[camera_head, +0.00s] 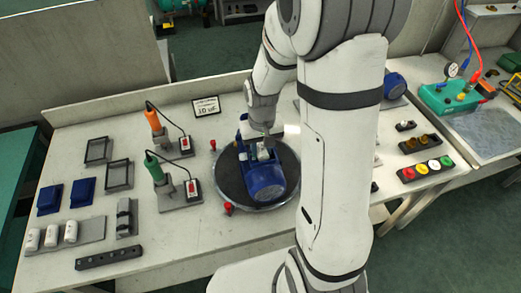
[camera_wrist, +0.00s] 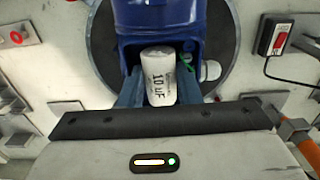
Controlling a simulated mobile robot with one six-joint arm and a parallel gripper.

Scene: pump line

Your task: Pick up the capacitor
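The capacitor (camera_wrist: 158,78) is a white cylinder marked 10 µF, at the open end of the blue motor (camera_wrist: 165,20) in the wrist view. The fingers of my gripper (camera_wrist: 160,95) lie on both sides of it, with no clear gap visible. Whether they press on it cannot be told. In the head view my gripper (camera_head: 264,138) reaches down over the blue motor (camera_head: 264,180), which lies on a round dark turntable (camera_head: 232,183). The capacitor is small and partly hidden there.
Several white capacitors (camera_head: 52,236) lie on a grey holder at the front left. Two tools (camera_head: 153,118) (camera_head: 153,166) with cables and red switches stand left of the turntable. A 10 µF sign (camera_head: 206,107) stands behind. Red knobs (camera_head: 228,208) sit at the turntable's edge. Coloured buttons (camera_head: 422,169) are at right.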

